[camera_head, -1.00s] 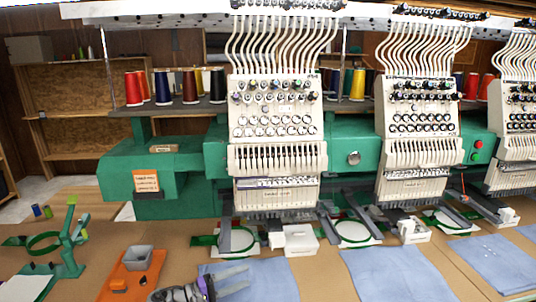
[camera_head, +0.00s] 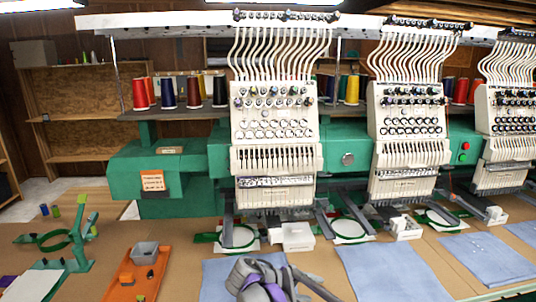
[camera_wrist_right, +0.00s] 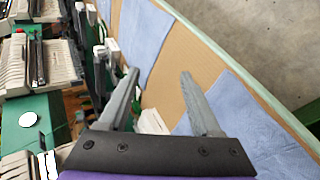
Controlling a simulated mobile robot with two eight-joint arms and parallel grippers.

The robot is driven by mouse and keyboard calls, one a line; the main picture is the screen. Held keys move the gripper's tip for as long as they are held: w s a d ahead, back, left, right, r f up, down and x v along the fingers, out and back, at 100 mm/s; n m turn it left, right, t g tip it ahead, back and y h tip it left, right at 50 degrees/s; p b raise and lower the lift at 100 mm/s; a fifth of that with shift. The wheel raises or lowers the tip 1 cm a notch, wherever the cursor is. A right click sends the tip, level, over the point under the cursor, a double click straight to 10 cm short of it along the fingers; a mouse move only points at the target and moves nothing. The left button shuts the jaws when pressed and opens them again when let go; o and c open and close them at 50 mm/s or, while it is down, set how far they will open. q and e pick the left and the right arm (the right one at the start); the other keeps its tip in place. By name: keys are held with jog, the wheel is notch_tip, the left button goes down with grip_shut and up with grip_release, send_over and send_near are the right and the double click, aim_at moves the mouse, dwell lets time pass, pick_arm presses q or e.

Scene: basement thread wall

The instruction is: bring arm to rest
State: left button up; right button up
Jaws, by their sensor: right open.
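My right gripper (camera_head: 314,288) is at the bottom edge of the head view, over the front of the table and a blue cloth. Its grey fingers point right, and the purple and grey wrist is beside them. In the right wrist view the two fingers (camera_wrist_right: 160,76) are spread apart with nothing between them. My left gripper is in neither view.
A green embroidery machine (camera_head: 345,150) with several white heads (camera_head: 275,125) stands behind the table (camera_head: 185,240). Blue cloths (camera_head: 385,270) lie along the front. An orange tray (camera_head: 125,278) with a grey bin (camera_head: 145,254) and a green hooping stand (camera_head: 78,240) are at left.

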jog(key=s+d+m+g+y+p, duration=0.1)
jog(key=s+d+y, duration=0.25)
jog(key=s, duration=0.45)
jog(key=s+d+m+y, duration=0.15)
jog(key=s+d, duration=0.25)
jog(key=s, duration=0.4)
jog(key=s+f+m+y+p, duration=0.1)
jog(key=s+f+y, duration=0.1)
jog(key=s, duration=0.5)
jog(key=s+f+m+t+y, duration=0.1)
jog(key=s+f+m+y, duration=0.1)
jog(key=s, duration=0.4)
jog(key=shift+s+a+f+t+y+p, duration=0.35)
jog(key=shift+s+a+f+y, duration=0.1)
jog(key=shift+f, duration=0.35)
